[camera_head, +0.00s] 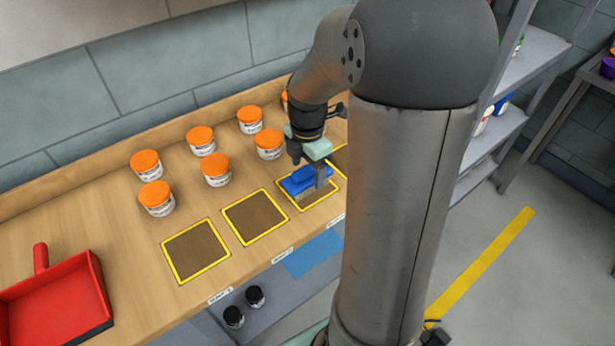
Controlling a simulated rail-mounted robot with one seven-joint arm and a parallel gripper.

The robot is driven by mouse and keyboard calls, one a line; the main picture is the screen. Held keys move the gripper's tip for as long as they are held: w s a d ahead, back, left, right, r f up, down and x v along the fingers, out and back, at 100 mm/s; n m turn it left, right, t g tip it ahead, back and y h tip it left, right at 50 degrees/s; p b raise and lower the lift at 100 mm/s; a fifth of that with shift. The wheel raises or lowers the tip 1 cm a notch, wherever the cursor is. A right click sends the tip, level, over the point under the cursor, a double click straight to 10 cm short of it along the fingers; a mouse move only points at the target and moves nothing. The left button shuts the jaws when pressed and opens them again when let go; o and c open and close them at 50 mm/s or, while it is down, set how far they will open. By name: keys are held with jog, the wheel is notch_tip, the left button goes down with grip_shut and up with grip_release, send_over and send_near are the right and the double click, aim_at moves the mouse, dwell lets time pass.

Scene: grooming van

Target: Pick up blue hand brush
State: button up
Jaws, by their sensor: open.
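The blue hand brush (298,181) lies on the wooden counter, on the rightmost fully visible yellow-outlined square (317,203). Its top is blue and a paler part shows below it. My gripper (311,172) is directly over the brush with its fingers pointing down. One finger shows in front of the brush's near right side. The gripper is open, and its fingers are very close to the brush; I cannot tell whether they touch it. The far finger and part of the brush are hidden by my gripper and arm.
Several white jars with orange lids (217,170) stand behind the squares. Two empty yellow-outlined squares (255,217) lie to the left. A red dustpan (60,302) is at the far left. Shelves (520,72) stand at the right. My arm covers the right middle.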

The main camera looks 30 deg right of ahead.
jog(key=shift+f, duration=1.35)
jog(key=c, duration=1.1)
jog(key=shift+r, duration=0.1)
jog(key=shift+r, duration=0.4)
notch_tip(320, 180, up, 2)
jog(key=shift+r, duration=0.25)
jog(key=s+a+r, duration=0.1)
jog(key=r, duration=0.1)
jog(key=s+a+r, duration=0.2)
jog(key=a+r, duration=0.1)
jog(key=shift+r, duration=0.3)
jog(key=s+a+r, duration=0.1)
jog(key=a, duration=0.1)
jog(key=s+a+r+b, duration=0.1)
jog(key=s+a, duration=0.1)
jog(key=s+a+r, duration=0.2)
jog(key=a, duration=0.1)
jog(key=shift+s+a, duration=0.1)
jog(key=shift+s, duration=0.15)
